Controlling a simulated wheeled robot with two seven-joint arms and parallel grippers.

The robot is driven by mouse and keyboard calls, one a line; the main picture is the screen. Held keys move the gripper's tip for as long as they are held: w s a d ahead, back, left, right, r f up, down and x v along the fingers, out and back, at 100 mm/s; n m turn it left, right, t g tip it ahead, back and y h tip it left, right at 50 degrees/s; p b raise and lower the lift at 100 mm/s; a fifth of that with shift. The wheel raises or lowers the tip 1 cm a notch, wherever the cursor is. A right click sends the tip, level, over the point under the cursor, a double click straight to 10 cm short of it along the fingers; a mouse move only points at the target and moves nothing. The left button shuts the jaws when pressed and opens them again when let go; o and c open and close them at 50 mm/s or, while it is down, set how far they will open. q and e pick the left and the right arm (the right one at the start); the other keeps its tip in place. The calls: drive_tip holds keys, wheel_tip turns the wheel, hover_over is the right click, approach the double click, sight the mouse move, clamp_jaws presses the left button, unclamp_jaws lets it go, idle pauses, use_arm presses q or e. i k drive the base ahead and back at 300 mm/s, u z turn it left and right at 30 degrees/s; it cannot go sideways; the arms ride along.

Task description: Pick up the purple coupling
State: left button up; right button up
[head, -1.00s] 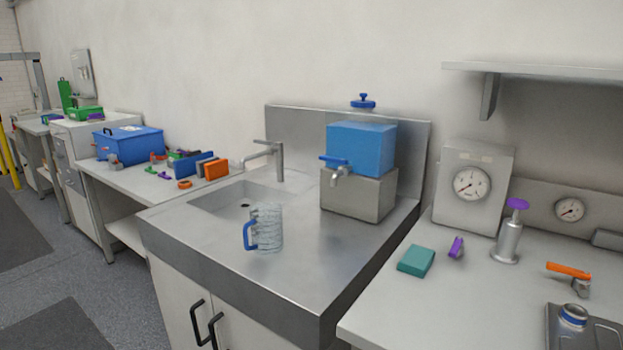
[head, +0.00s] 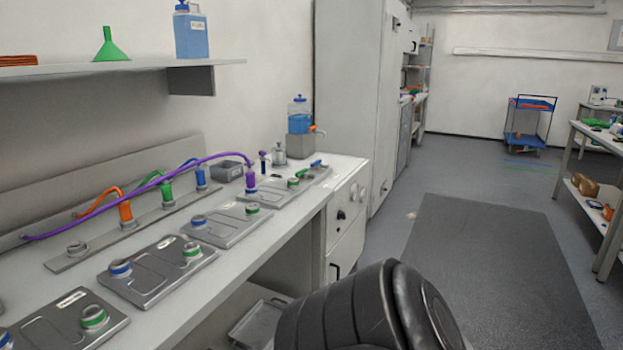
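The purple coupling (head: 250,181) is at the far part of the long bench on the left. It stands upright at the end of a purple hose (head: 185,162) that arcs over the bench from the left. Its lower end is at a steel plate (head: 275,192); whether it is locked on a port cannot be told. Neither of my grippers is in view.
An orange coupling (head: 125,211), a green one (head: 167,191) and a blue one (head: 201,177) stand along the back rail. Several steel plates with ringed ports line the bench front. A shelf (head: 120,69) overhangs the bench. The floor (head: 480,240) to the right is clear.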

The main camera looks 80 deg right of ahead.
sight(250, 180)
drive_tip(key=z, duration=2.2)
